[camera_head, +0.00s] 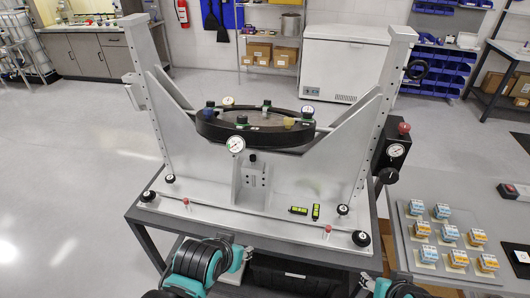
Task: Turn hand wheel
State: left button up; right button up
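The mirror fixture (253,174) is a grey metal frame with two tall posts, standing on a table. A round mirror in a thick black ring (255,127) sits between the posts. Parts of my two teal and black arms show at the bottom edge, well below and apart from the wheel.
A black box with a gauge and red knob (391,150) sits beside the right post. A panel with several blue, white and orange switches (405,238) is at the right. Small levels (316,211) lie on the fixture base. The floor at left is clear.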

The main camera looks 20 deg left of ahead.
aim_at(389, 176)
jog(key=l+u, duration=0.25)
jog(key=u, duration=0.2)
jog(key=l+u, duration=0.25)
jog(key=u, duration=0.15)
jog(key=k+l+u, duration=0.15)
jog(key=u, duration=0.3)
jog(key=k+l+u, duration=0.2)
jog(key=k+l, duration=0.15)
jog(key=l, duration=0.35)
jog(key=k+l+u, duration=0.2)
jog(key=k+l, duration=0.2)
jog(key=l, duration=0.25)
jog(key=k+l+u, duration=0.15)
jog(key=k+l, duration=0.4)
jog(key=l, duration=0.4)
jog(key=k+l, duration=0.1)
jog(key=l, duration=0.45)
